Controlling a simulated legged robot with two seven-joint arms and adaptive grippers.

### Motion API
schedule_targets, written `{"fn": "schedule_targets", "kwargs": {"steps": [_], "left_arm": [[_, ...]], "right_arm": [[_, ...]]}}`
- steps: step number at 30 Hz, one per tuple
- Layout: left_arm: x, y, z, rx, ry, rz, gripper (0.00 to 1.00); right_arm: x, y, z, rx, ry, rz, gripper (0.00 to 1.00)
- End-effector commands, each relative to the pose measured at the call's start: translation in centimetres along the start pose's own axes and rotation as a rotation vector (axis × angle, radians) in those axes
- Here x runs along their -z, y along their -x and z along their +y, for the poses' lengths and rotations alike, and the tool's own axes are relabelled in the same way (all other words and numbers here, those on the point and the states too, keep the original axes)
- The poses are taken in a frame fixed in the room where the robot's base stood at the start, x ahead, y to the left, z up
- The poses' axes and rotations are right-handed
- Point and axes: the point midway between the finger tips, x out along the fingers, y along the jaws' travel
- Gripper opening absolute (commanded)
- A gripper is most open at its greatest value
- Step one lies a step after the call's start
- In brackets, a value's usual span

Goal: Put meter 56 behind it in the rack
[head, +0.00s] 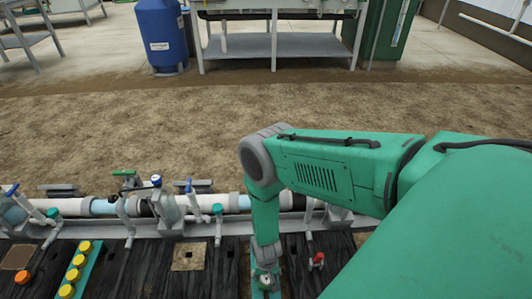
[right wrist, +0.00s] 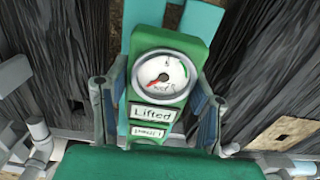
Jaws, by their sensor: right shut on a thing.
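My right gripper (head: 266,284) points down at the bottom middle of the head view, partly hidden by my arm. In the right wrist view (right wrist: 157,96) its fingers are closed on both sides of a green meter (right wrist: 196,48). The meter has a round white dial (right wrist: 160,76) with a red needle, a label reading "Lifted" (right wrist: 153,114) and a smaller label too blurred to read. No number 56 is legible. A teal strip (right wrist: 190,16) shows beyond the meter; I cannot tell whether it is the rack. My left gripper is not in view.
White pipes with valves (head: 100,207) run along a grey rail behind the dark slatted deck (head: 217,270). A teal strip with yellow caps (head: 80,262) lies at bottom left. A small red valve (head: 318,260) stands right of my gripper. Bare soil lies beyond.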

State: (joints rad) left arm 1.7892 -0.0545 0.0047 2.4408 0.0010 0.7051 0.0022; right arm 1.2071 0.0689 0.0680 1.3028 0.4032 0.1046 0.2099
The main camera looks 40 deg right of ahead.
Motion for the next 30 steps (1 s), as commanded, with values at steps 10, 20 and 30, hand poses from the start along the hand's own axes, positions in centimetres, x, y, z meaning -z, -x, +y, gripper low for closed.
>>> {"fn": "schedule_targets", "kwargs": {"steps": [10,20,30], "left_arm": [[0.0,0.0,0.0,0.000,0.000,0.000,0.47],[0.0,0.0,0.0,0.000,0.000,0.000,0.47],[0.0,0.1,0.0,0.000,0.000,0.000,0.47]], "right_arm": [[0.0,-1.1,0.1,-0.002,-0.001,-0.001,0.17],[0.0,-1.8,0.1,-0.001,-0.001,0.000,0.73],[0.0,-1.6,0.0,0.000,0.000,0.000,0.73]]}}
